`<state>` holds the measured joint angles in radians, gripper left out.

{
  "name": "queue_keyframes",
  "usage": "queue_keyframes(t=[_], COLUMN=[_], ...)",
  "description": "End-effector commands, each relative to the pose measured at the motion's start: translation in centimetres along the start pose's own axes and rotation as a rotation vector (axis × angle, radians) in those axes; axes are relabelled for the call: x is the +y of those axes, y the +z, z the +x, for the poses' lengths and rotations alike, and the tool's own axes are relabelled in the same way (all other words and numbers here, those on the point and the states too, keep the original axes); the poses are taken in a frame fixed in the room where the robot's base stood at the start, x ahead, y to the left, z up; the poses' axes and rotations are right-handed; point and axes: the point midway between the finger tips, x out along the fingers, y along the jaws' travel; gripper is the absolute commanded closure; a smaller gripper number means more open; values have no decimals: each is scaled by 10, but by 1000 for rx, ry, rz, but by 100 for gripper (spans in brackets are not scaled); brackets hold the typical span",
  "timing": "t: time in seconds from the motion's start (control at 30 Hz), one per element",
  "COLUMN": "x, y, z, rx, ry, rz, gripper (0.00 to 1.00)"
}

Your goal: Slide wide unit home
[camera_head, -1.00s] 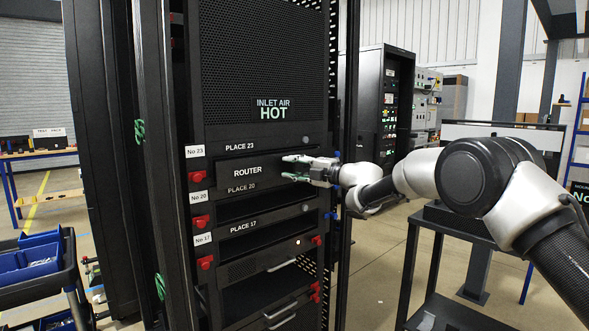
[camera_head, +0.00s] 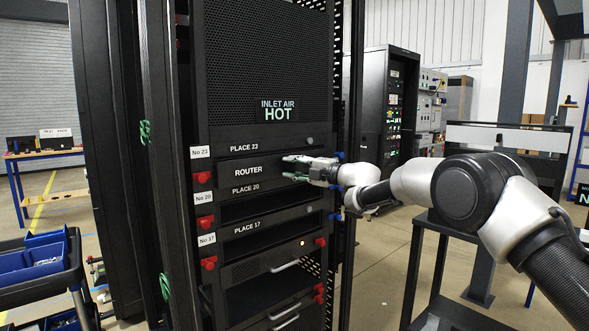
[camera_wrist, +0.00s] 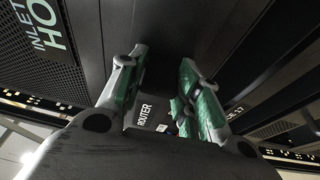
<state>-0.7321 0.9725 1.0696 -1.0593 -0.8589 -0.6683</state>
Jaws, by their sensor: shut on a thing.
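The wide unit is a black panel labelled ROUTER (camera_head: 235,172), in the rack slot between the PLACE 23 and PLACE 20 labels. In the head view its front looks close to level with the panels around it; whether it is fully seated I cannot tell. My gripper (camera_head: 296,167) is at the right part of the unit's front. In the wrist view my gripper (camera_wrist: 160,88) has its green-padded fingers apart, one on each side of the ROUTER face (camera_wrist: 145,115). What exactly lies between the fingertips is partly hidden.
The rack (camera_head: 183,240) has red knobs (camera_head: 205,222) on its left side and an INLET AIR HOT mesh panel (camera_head: 262,65) above. Below are the PLACE 17 slot and drawers with handles (camera_head: 285,265). A blue bin cart (camera_head: 35,262) stands left.

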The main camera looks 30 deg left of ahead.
Motion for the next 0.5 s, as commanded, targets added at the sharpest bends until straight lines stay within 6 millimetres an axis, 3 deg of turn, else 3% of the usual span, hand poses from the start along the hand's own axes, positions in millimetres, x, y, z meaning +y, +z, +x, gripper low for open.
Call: queue_keyframes(t=[0.5], x=[4], y=[3], z=[10], rx=[0], ry=[6], rz=[-3], gripper=[100])
